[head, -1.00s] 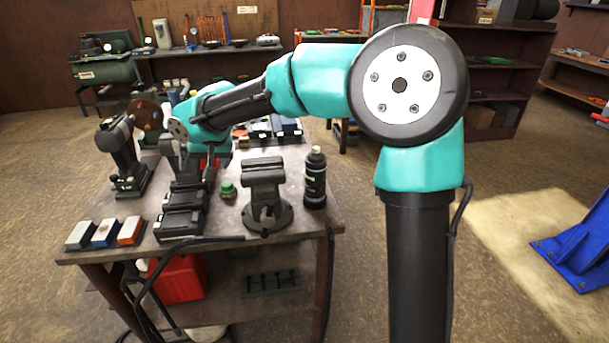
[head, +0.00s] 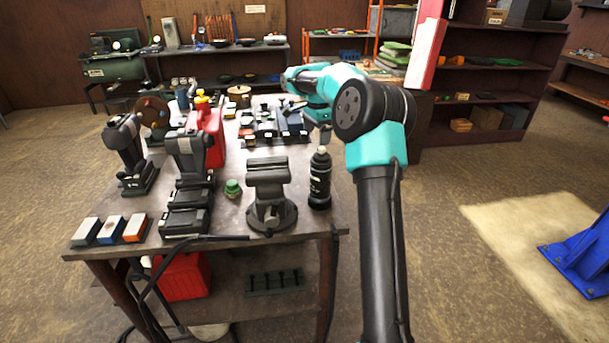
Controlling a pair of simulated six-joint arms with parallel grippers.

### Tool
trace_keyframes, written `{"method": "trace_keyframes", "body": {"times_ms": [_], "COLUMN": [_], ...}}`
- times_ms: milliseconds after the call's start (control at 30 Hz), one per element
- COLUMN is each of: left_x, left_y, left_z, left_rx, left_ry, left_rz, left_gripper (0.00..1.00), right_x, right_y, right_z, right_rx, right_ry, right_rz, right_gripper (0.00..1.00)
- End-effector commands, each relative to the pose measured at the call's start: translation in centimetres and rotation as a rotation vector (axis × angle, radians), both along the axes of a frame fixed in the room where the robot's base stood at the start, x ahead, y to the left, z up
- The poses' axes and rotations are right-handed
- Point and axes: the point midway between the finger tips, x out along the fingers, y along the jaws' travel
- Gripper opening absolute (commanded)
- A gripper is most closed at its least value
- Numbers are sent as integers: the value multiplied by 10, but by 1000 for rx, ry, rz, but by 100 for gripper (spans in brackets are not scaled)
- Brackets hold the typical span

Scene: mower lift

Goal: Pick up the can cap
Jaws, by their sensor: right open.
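A red can (head: 212,135) stands on the workbench (head: 225,220), partly hidden behind black tools, with a small yellow part (head: 201,99) at its top. A small green round piece (head: 232,188) sits on the bench left of the vise. I cannot tell for sure which is the can cap. A black bottle (head: 320,180) stands upright at the bench's right edge. My right gripper (head: 324,137) is open, pointing down just above or behind the bottle's top; its fingers are small, and I cannot tell whether they touch it. My left gripper is not in view.
A dark vise (head: 267,195) stands beside the bottle. Black power tools (head: 128,155) and several small blocks (head: 110,230) fill the left side. Boxes and trays (head: 270,125) crowd the back. A second red can (head: 181,277) sits on the lower shelf.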

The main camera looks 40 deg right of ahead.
Motion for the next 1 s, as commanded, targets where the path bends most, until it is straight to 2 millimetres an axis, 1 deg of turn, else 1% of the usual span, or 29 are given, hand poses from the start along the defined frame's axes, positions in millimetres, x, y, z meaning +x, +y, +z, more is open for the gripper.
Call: {"method": "trace_keyframes", "body": {"times_ms": [67, 333, 467, 567, 667, 1000], "left_x": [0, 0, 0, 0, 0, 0], "left_y": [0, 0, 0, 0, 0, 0], "left_z": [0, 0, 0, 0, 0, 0], "left_rx": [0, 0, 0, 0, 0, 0], "left_ry": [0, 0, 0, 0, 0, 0], "left_rz": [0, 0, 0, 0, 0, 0], "left_gripper": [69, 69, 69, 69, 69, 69], "right_x": [-4, -4, -4, -4, -4, -4], "right_y": [-5, -5, -4, -4, -4, -4], "right_z": [-1, -1, -7, -18, -34, -92], "right_rx": [3, 3, 3, 4, 4, 4], "right_ry": [10, 10, 10, 12, 12, 12], "right_rz": [-28, -28, -27, -26, -25, -25], "right_gripper": [97, 97, 97, 97, 97, 97]}}
